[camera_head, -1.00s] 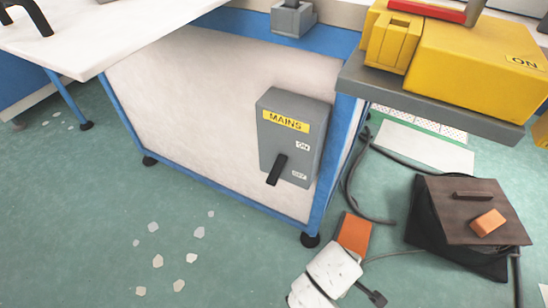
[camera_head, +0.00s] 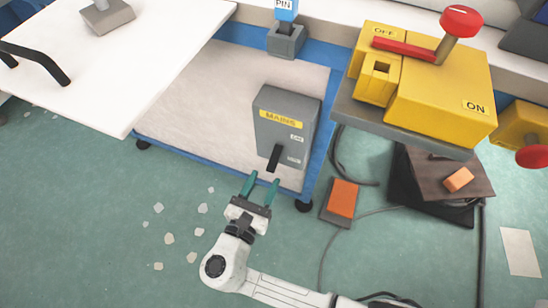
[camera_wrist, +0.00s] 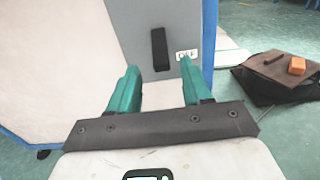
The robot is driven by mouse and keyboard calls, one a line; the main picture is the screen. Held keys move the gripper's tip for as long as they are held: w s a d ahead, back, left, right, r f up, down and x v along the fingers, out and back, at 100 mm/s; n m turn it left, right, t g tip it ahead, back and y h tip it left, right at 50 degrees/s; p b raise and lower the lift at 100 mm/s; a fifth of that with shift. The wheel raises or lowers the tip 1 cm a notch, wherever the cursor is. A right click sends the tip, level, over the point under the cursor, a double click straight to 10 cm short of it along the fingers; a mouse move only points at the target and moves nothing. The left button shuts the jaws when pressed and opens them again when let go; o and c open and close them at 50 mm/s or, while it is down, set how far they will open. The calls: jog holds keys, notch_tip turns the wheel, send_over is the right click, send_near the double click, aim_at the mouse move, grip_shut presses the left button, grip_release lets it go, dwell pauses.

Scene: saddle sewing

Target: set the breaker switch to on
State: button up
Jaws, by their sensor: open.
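The breaker is a grey box (camera_head: 296,108) with a yellow MAINS label, on the pale side panel of the bench. Its black lever (camera_head: 273,158) points down, beside the lower OFF label; the ON label is above. The lever (camera_wrist: 160,48) also shows upright in the wrist view, left of the OFF label (camera_wrist: 187,55). My gripper (camera_head: 263,179) is open and empty, just in front of and below the lever. In the wrist view its green fingers (camera_wrist: 159,76) lie either side of the lever's line, with the lever beyond their tips; contact cannot be told.
A yellow unit (camera_head: 440,95) with a red-knobbed lever and its own OFF and ON labels overhangs at the right. An orange pedal (camera_head: 343,198), cables and a dark case (camera_head: 410,200) are on the floor right. A white tabletop (camera_head: 130,60) is upper left.

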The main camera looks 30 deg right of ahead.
aim_at(270, 169)
jog(key=b+x, duration=0.1)
jog(key=x, duration=0.6)
jog(key=shift+w+d, duration=0.1)
jog(key=shift+d, duration=0.1)
grip_shut()
dwell(0.4)
